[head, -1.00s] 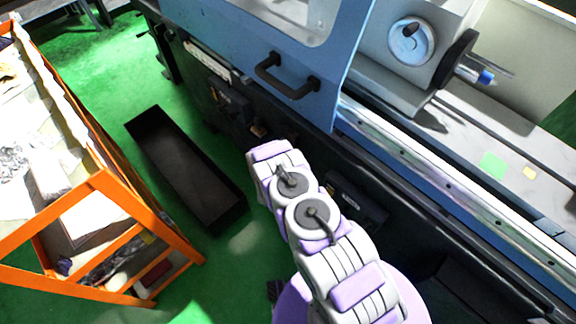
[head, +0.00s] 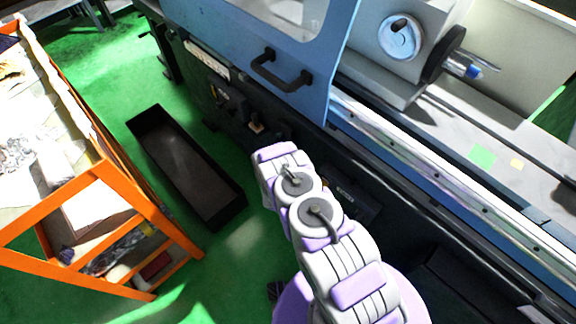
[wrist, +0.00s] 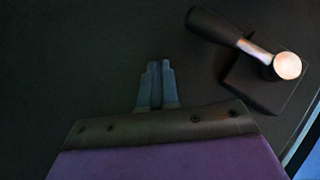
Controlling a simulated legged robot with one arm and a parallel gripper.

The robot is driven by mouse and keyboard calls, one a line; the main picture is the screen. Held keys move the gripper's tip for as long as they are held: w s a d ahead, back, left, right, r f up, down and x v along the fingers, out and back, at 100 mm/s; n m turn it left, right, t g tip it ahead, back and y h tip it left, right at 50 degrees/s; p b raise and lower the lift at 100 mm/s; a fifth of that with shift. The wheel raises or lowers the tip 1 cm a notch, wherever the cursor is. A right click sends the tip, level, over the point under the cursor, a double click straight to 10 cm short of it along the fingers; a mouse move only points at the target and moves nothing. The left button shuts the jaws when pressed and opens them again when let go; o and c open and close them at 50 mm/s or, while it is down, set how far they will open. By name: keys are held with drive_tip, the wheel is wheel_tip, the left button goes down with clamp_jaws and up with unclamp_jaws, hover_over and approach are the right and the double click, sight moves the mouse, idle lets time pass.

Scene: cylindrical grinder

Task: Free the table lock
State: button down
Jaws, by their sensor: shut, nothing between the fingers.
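In the wrist view a lever with a dark handle (wrist: 213,27) and a pale, shiny round knob end (wrist: 287,65) lies at the upper right, on a dark block (wrist: 262,88). I take this to be the table lock. My gripper (wrist: 155,68) is in the lower middle of that view, its fingers together and empty. It is left of and below the lever, apart from it in the picture. In the head view my arm reaches toward the machine's dark front, and my gripper is hidden behind my own arm.
The grinder has a blue door with a black handle (head: 281,71) and a chuck (head: 445,55) above the bed. A long black tray (head: 187,165) lies on the green floor. An orange rack (head: 120,185) stands at the left. Green floor shows between rack and machine.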

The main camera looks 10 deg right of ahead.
drive_tip(key=s+a+p, duration=0.1)
drive_tip(key=s, duration=0.6)
drive_tip(key=shift+s+a+f+p, duration=0.2)
drive_tip(key=shift+s+p, duration=0.1)
drive_tip(key=shift+s, duration=0.1)
